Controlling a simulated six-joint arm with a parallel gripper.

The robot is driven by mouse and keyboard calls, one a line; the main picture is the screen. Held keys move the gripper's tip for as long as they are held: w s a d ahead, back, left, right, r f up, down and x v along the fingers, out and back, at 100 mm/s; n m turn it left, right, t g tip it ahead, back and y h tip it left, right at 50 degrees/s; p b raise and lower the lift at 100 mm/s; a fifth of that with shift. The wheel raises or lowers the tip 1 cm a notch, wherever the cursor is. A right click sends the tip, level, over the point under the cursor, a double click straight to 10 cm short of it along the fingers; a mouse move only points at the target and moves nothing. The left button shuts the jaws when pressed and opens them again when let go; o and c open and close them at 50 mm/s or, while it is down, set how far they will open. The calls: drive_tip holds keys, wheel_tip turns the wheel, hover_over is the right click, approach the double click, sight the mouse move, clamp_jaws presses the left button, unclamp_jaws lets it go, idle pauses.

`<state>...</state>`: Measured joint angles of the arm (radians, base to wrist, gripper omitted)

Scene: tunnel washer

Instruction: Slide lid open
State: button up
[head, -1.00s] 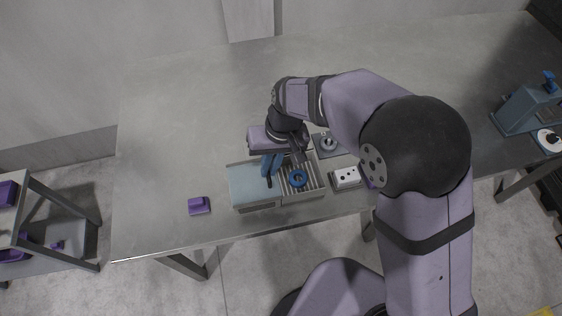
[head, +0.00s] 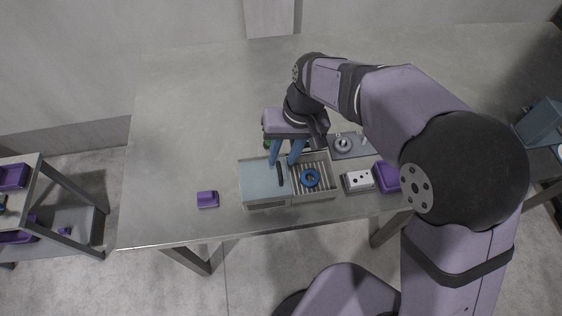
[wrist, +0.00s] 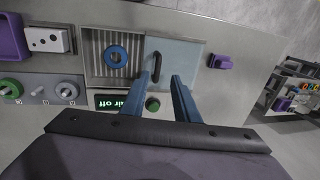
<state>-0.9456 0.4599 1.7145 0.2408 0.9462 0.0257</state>
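The tunnel washer (head: 318,196) is a grey box with a ribbed chamber on the right, where a blue ring (head: 309,178) lies uncovered. Its pale blue lid (head: 258,183) covers the left part and carries a dark bar handle (head: 281,174) near the lid's right edge. In the wrist view the lid (wrist: 182,53), handle (wrist: 156,66) and ring (wrist: 116,56) all show. My gripper (head: 283,163) is open and empty, its two blue fingers spread apart at the handle's far end. In the wrist view the fingertips (wrist: 160,77) stand either side of the handle's line; contact cannot be told.
A purple block (head: 207,199) lies left of the washer. A white block with holes (head: 357,181) and a purple container (head: 387,177) stand to the right. A knob panel (head: 350,145) lies behind. A display (wrist: 121,103) reads "air off" beside a green button (wrist: 152,104).

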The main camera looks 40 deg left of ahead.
drive_tip(key=shift+w+d+r+b, duration=0.1)
drive_tip(key=shift+r+b, duration=0.05)
drive_tip(key=shift+r, duration=0.65)
drive_tip(key=shift+w+d+r+b, duration=0.1)
drive_tip(key=shift+r+b, duration=0.05)
drive_tip(key=shift+r, duration=0.6)
drive_tip(key=s+d+f+h, duration=0.1)
drive_tip(key=d+f, duration=0.3)
drive_tip(key=d, duration=0.3)
drive_tip(key=s+d+f+h, duration=0.1)
drive_tip(key=d+f, duration=0.4)
drive_tip(key=d, duration=0.3)
drive_tip(key=w+d+r+m, duration=0.1)
drive_tip(key=d+m, duration=0.3)
drive_tip(key=d, duration=0.7)
drive_tip(key=d+r+m+t, duration=0.1)
drive_tip(key=d+m, duration=0.4)
drive_tip(key=d, duration=0.7)
drive_tip(key=shift+w+d+r+t, duration=0.15)
drive_tip(key=shift+w+r+t, duration=0.2)
drive_tip(key=shift+r, duration=0.15)
